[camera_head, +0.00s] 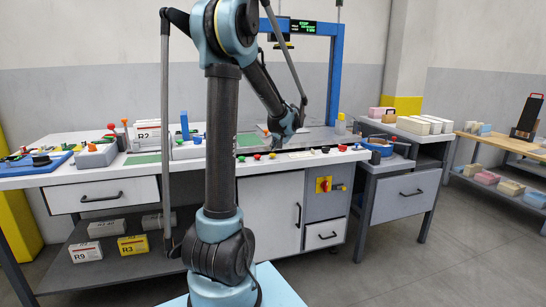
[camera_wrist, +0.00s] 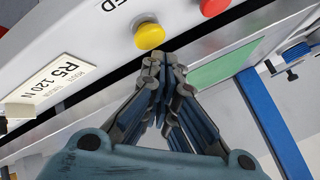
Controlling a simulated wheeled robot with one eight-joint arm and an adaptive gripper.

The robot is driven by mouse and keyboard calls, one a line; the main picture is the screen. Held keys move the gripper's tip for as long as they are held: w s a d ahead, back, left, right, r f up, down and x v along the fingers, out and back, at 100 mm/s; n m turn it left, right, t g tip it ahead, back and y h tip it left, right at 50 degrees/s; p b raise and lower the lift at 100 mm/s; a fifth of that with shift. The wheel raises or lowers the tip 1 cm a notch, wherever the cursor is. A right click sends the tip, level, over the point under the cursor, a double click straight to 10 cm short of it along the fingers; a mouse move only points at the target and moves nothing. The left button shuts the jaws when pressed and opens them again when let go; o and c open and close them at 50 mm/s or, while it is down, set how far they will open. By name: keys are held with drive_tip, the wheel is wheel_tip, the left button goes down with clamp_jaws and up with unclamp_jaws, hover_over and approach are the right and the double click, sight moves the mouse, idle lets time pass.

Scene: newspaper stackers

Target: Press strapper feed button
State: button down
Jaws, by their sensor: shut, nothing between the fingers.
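In the wrist view a round yellow button (camera_wrist: 150,36) sits on a white panel, with the printed letters "ED" beside it. A red button (camera_wrist: 213,6) is to its upper right, cut off by the frame edge. My gripper (camera_wrist: 164,60) is shut and empty, its fingertips just below the yellow button in the picture. I cannot tell whether they touch it.
A label reading "R5 120 N" (camera_wrist: 62,82) is left of the yellow button. The strapper's blue arch (camera_head: 337,75) with a lit display (camera_head: 303,27) rises behind my arm. Small fixtures crowd the bench's left side. A side table (camera_head: 405,185) stands right; the floor there is clear.

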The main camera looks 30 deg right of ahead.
drive_tip(key=shift+r, duration=0.25)
drive_tip(key=shift+r, duration=2.4)
